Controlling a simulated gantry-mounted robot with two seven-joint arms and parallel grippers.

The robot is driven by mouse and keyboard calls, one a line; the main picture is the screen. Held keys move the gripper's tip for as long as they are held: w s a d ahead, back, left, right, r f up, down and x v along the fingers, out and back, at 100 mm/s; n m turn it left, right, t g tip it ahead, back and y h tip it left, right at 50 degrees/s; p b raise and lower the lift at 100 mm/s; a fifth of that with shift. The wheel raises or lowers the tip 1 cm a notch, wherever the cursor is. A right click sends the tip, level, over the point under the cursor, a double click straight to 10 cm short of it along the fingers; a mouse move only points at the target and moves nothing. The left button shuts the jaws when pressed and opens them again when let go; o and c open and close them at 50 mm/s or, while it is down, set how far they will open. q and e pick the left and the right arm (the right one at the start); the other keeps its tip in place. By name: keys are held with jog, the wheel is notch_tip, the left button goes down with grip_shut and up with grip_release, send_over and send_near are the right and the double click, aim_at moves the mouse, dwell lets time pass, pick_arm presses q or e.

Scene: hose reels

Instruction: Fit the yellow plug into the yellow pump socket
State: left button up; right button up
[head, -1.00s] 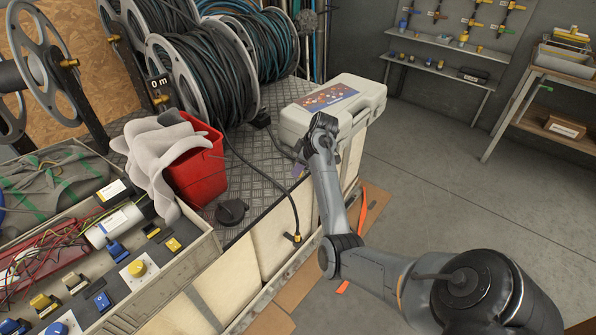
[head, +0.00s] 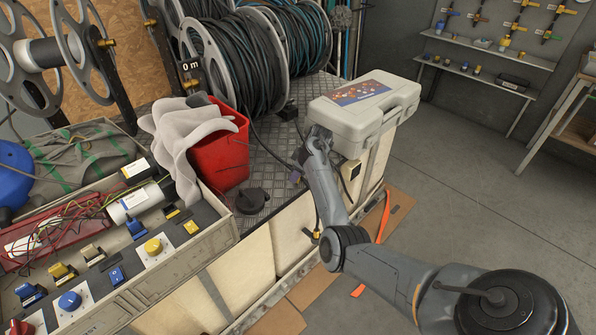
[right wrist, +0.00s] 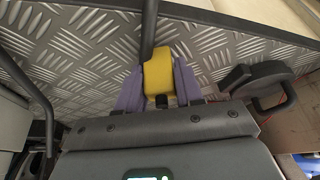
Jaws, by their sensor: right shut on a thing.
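In the right wrist view the yellow plug (right wrist: 158,75) is a yellow block on a black hose, between the purple fingertips of my right gripper (right wrist: 158,88), which is shut on it. In the head view my right gripper (head: 297,177) is over the chequer-plate deck, left of the grey case; the plug there is mostly hidden by my arm. At the lower left, the front panel has a round yellow fitting (head: 153,246) on a white plate, and smaller yellow fittings (head: 62,271). I cannot tell which is the pump socket. My left gripper is not in view.
A red bucket (head: 222,155) with a grey cloth (head: 185,140) stands between panel and gripper. A black round base (head: 250,201) lies on the deck. A grey case (head: 365,113) is at the deck's right end. Hose reels (head: 225,65) fill the back.

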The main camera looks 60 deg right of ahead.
jog(key=shift+f, duration=0.15)
jog(key=o, duration=1)
jog(key=shift+f, duration=0.1)
